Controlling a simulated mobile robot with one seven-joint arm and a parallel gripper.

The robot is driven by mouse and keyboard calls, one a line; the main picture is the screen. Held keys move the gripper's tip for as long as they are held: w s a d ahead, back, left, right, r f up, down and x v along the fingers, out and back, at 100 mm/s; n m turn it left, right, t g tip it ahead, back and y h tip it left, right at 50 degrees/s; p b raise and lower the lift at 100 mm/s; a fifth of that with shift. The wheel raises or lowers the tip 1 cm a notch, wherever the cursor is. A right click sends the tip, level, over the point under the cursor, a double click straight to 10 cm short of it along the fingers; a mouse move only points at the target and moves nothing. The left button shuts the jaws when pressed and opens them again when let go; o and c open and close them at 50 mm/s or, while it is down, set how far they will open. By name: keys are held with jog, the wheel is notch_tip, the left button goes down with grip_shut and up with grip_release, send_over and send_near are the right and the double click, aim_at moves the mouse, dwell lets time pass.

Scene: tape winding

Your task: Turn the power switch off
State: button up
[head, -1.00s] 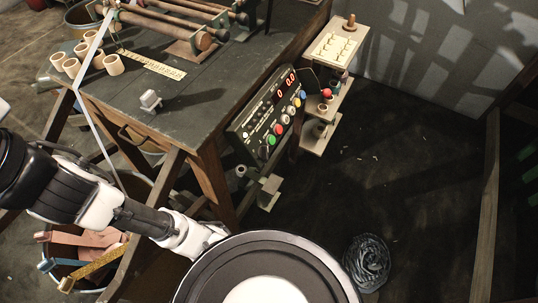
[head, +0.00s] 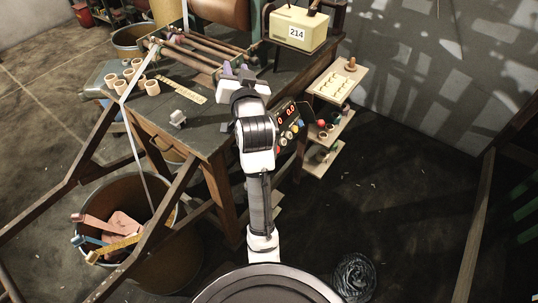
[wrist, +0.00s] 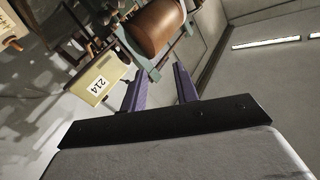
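The control panel (head: 283,141) is fixed at the right side of the workbench. It has red lit digits and several coloured knobs and buttons. My arm covers its left part in the head view, and I cannot pick out which control is the power switch. My gripper (head: 238,70) is above the bench top, up and to the left of the panel, pointing away from it. In the wrist view my gripper (wrist: 159,84) has its two purple fingers apart with nothing between them. The panel does not show in the wrist view.
A cream box marked 214 (head: 299,31) and a brown roller (wrist: 153,30) are beyond the gripper. Rods, several cardboard cores (head: 152,87) and a ruler are on the workbench (head: 207,130). Small shelves (head: 328,128) stand right of the panel. A bin (head: 165,245) stands front left.

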jog(key=s+d+f+m+g, duration=0.1)
jog(key=d+f+m+g, duration=0.1)
jog(key=d+f+m, duration=0.35)
jog(key=s+d+f+m+g+y, duration=0.1)
jog(key=d+f+m+g, duration=0.1)
jog(key=f, duration=0.6)
jog(key=s+d+f+m+g, duration=0.1)
jog(key=d+f+m+g, duration=0.1)
jog(key=d+f+m, duration=0.35)
jog(key=s+d+f+m+t+y, duration=0.25)
jog(key=s+f+m+y, duration=0.25)
jog(key=s+f+m, duration=1.25)
jog(key=w+a+r+m+p, duration=0.1)
jog(key=w+a+r, duration=0.1)
jog(key=w+a, duration=0.2)
jog(key=w+a+r+m+p, duration=0.2)
jog(key=w+a, duration=0.2)
jog(key=w, duration=0.6)
jog(key=shift+w+t, duration=0.35)
jog(key=shift+w, duration=0.05)
jog(key=shift+r, duration=0.1)
jog(key=shift+c, duration=0.4)
grip_shut()
